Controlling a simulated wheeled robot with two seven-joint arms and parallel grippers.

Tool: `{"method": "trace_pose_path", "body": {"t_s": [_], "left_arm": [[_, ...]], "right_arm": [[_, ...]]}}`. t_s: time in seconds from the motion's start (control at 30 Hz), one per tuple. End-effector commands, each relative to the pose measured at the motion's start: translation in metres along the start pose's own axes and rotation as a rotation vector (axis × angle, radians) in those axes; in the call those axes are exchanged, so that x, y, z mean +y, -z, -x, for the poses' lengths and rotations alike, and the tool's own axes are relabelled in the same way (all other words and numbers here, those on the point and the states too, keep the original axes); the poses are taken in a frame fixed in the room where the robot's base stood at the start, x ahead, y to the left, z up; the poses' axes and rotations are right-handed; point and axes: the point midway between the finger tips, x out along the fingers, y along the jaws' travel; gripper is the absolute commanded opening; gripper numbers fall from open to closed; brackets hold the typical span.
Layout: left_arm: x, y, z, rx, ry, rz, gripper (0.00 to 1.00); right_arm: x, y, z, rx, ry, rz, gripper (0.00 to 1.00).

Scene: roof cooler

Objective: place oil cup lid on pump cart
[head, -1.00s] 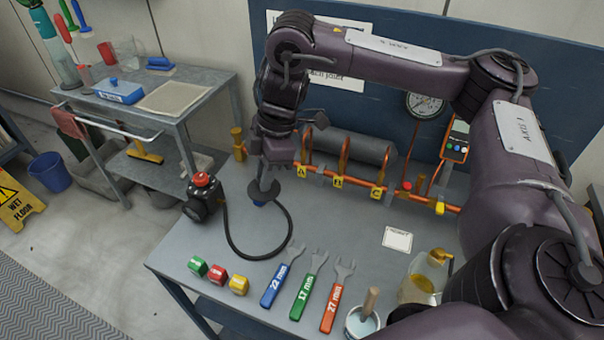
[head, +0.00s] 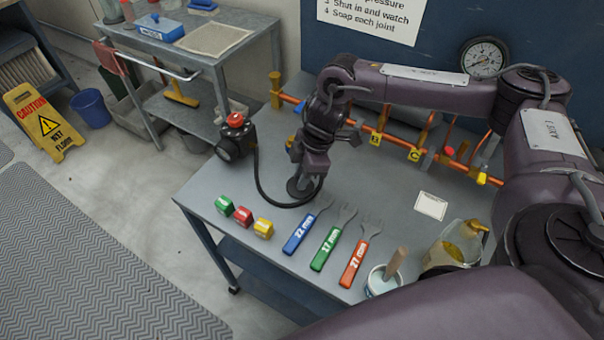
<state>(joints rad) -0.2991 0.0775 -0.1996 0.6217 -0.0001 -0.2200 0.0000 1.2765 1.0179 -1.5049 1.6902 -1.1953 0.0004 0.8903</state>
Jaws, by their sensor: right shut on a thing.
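My right gripper (head: 305,176) comes in from the right and points down over the workbench. It is shut on a small dark grey disc-shaped piece (head: 298,189), which looks like the oil cup lid. The disc is close to the bench top beside the black hose; I cannot tell whether it touches the bench. The fingers hide part of it. The grey metal cart (head: 221,63), which appears to be the pump cart, stands at the upper left, apart from the gripper. It carries a blue box (head: 160,29) and a tan mat (head: 213,40). My left gripper is not in view.
A black device with a red knob (head: 235,121) stands at the bench's left edge. Colored blocks (head: 243,215) and wrenches (head: 326,250) lie in front. An amber jar (head: 452,250) and a pot with a brush (head: 383,280) stand at right. Copper pipework (head: 345,122) runs behind.

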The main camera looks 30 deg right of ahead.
Motion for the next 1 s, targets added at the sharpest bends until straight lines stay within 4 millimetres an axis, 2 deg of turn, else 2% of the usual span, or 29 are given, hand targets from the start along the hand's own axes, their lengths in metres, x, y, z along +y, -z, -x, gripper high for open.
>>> {"method": "trace_pose_path", "body": {"t_s": [0.37, 0.4, 0.57, 0.87, 1.0], "left_arm": [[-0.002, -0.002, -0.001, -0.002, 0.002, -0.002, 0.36], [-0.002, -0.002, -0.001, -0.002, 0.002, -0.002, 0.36], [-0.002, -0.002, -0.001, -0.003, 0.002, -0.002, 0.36], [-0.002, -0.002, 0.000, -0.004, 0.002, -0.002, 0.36], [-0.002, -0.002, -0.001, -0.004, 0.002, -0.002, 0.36]], "right_arm": [[0.000, -0.001, -0.004, 0.001, -0.001, 0.000, 0.00], [0.001, -0.001, -0.005, 0.001, -0.001, 0.000, 0.20], [0.001, -0.001, -0.004, 0.001, -0.002, 0.000, 0.40], [0.001, -0.001, -0.002, 0.001, -0.002, 0.000, 0.40], [0.002, 0.000, 0.010, 0.003, -0.004, 0.000, 0.40]]}}
